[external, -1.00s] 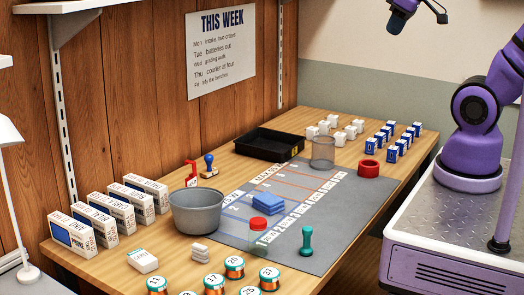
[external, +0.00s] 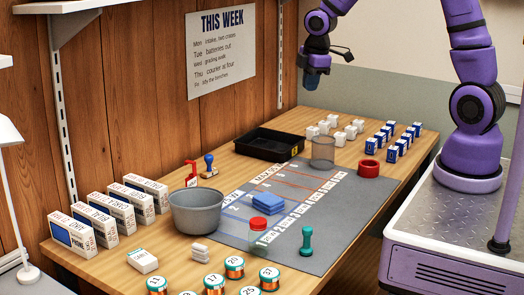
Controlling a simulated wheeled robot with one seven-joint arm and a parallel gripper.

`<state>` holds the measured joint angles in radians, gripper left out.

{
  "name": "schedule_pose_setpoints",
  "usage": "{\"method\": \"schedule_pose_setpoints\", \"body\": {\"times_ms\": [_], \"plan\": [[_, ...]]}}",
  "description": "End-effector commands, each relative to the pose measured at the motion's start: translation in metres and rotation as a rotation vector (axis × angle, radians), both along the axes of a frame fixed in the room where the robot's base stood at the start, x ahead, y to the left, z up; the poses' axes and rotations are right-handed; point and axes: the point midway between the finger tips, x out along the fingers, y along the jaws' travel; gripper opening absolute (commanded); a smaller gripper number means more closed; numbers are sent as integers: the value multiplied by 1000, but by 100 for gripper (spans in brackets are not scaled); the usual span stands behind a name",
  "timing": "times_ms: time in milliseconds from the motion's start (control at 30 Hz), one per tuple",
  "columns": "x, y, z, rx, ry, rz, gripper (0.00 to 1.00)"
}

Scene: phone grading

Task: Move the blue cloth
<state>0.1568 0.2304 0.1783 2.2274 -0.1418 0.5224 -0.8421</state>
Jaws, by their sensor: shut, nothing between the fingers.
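The blue cloth (external: 266,204) lies folded in a small stack on the grey mat (external: 350,205), near the mat's printed white label strip. My gripper (external: 311,84) is high above the back of the table, in front of the far wall, well apart from the cloth. It points downward and is shut and empty. The cloth shows in full, with nothing on top of it.
A black tray (external: 268,145) sits behind.

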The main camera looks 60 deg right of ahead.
Motion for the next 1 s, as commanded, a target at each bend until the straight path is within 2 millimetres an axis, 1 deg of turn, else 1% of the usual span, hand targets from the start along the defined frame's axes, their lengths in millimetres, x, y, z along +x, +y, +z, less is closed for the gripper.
{"method": "schedule_pose_setpoints", "body": {"times_ms": [33, 167, 200, 267, 300, 367, 433, 600, 700, 800, 900, 1000], "plan": [[8, 0, -19, 3, 21, 37, 0], [26, 1, -62, 13, 52, 147, 0], [31, 2, -75, 18, 62, 180, 0], [37, 3, -96, 27, 73, 229, 0], [41, 4, -111, 33, 82, 262, 0], [46, 5, -132, 43, 91, 312, 0], [50, 8, -158, 59, 103, 366, 0], [56, 14, -219, 99, 120, 492, 0], [56, 18, -246, 120, 123, 547, 0], [56, 20, -264, 134, 123, 584, 0], [56, 22, -273, 140, 123, 604, 0], [56, 26, -276, 143, 121, 612, 0]]}}
